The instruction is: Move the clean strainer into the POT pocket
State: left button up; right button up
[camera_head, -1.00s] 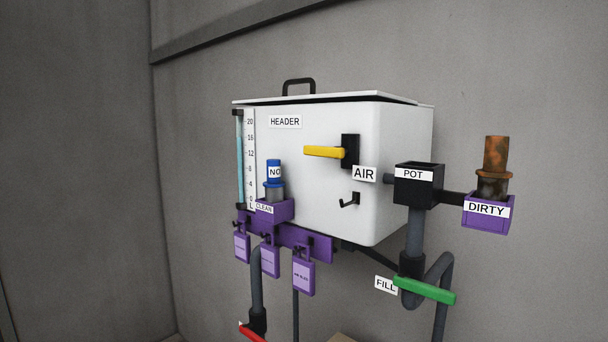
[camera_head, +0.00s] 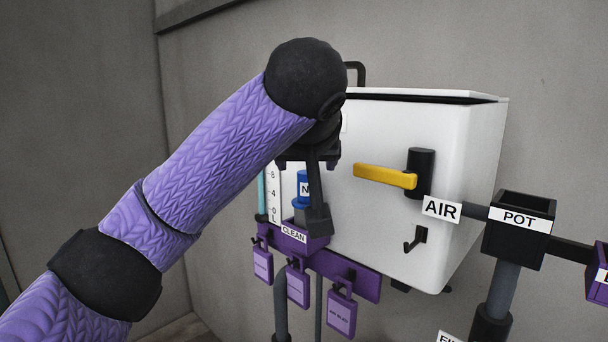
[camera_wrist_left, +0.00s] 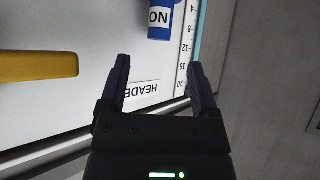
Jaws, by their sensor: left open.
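The clean strainer, with a blue cap (camera_head: 303,187) marked NO and a grey lower part, stands upright in the purple CLEAN holder (camera_head: 308,246). My left gripper (camera_head: 316,212) is open in front of the white tank, and one dark finger partly covers the strainer in the head view. In the left wrist view the open, empty fingers (camera_wrist_left: 159,72) point toward the blue cap (camera_wrist_left: 160,20), which lies beyond their tips. The black POT pocket (camera_head: 512,246) is at the right; no strainer shows in it. My right gripper is not in view.
A yellow AIR handle (camera_head: 385,177) and a black hook (camera_head: 414,240) stick out from the white tank (camera_head: 455,130) between CLEAN and POT. Purple tags (camera_head: 298,288) hang below CLEAN. The purple DIRTY holder (camera_head: 598,275) is cut off at the right edge.

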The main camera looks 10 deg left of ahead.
aim_at(306, 184)
pick_arm(q)
jog(key=shift+w+a+f+p, duration=0.2)
jog(key=shift+f+p, duration=0.1)
jog(key=shift+f, duration=0.3)
jog(key=shift+w+a+f+p, duration=0.15)
jog(key=shift+f+p, duration=0.1)
jog(key=shift+f, duration=0.35)
jog(key=x, duration=0.5)
jog(key=shift+w+d+r, duration=0.15)
jog(key=shift+w+d, duration=0.15)
jog(key=shift+w, duration=0.05)
jog(key=shift+s+a, duration=0.1)
jog(key=shift+s, duration=0.25)
jog(key=shift+w, duration=0.35)
jog(key=shift+s, duration=0.2)
jog(key=c, duration=0.3)
grip_shut()
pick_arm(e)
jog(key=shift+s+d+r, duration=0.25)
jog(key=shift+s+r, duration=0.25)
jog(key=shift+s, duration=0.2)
